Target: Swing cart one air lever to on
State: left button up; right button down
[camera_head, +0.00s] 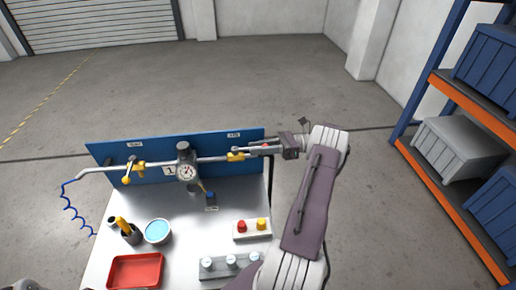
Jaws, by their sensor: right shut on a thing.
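The cart (100,235) has a blue back panel (215,141) with a small label "1" and a sign at the upper right that seems to read air. A grey pipe (212,159) runs along the panel, with a round gauge (186,171) in its middle. At its right end is a yellow valve (235,156). My right gripper (268,149) reaches in from the right and is shut on the air lever beside this valve. The fingers largely hide the lever, so its exact angle is hard to tell. My left gripper is not in view.
Another yellow-handled valve (134,170) and a blue coiled hose (70,208) are at the left. A red tray (135,271), blue bowl (158,231), dark cup (131,234), button box (252,229) and jar rack (228,266) stand on the cart. An orange-and-blue shelf (455,180) stands right.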

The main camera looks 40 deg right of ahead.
jog(key=c, duration=1.5)
grip_release()
jog(key=shift+w, duration=0.15)
jog(key=shift+r, duration=0.35)
notch_tip(320, 180, up, 3)
jog(key=shift+f, duration=0.1)
jog(key=s+d+r+p, duration=0.2)
jog(key=s+r+p, duration=0.5)
jog(key=p, duration=1.3)
jog(key=s, duration=0.4)
jog(key=shift+s+d+r, duration=0.2)
jog(key=shift+d, duration=0.2)
